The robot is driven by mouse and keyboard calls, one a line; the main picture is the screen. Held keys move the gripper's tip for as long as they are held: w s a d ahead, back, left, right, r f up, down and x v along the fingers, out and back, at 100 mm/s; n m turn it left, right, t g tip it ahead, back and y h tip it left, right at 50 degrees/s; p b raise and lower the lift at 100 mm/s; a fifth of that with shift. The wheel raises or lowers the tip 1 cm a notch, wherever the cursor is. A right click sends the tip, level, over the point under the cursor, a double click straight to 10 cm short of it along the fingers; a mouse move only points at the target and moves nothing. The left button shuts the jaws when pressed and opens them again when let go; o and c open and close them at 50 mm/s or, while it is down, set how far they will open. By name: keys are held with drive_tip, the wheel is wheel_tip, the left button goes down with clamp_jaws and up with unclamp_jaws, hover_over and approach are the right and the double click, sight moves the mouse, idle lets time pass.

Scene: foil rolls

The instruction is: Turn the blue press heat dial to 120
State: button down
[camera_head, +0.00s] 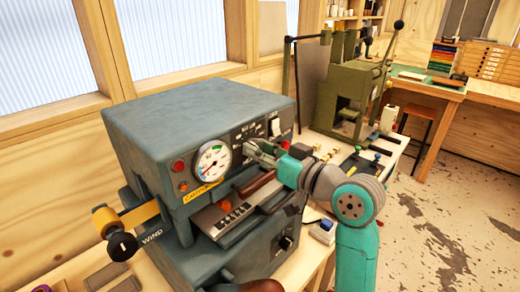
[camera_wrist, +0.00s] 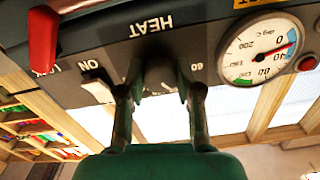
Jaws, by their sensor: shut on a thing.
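The blue press (camera_head: 200,115) stands on the bench, with a round white temperature gauge (camera_head: 211,161) on its front. My gripper (camera_head: 258,150) is at the panel right of the gauge and covers the heat dial in the head view. In the wrist view, which is upside down, my gripper (camera_wrist: 160,95) has its fingers on both sides of the dark heat dial (camera_wrist: 161,70), by the HEAT label. The fingers are shut on the dial. A 60 mark shows beside it; the dial's pointer and the 120 mark are hidden. The gauge (camera_wrist: 262,50) needle points near its low end.
An ON switch (camera_wrist: 98,86) and a red lever (camera_wrist: 42,40) are close to the dial on the panel. A black WIND knob (camera_head: 122,246) sticks out at the press's left. A green press (camera_head: 345,95) stands behind on the bench. Floor at right is open.

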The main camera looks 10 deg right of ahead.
drive_tip(key=m, duration=0.5)
drive_tip(key=shift+m, duration=2.3)
drive_tip(key=c, duration=0.8)
unclamp_jaws()
drive_tip(key=shift+o, duration=0.2)
drive_tip(key=v, duration=1.2)
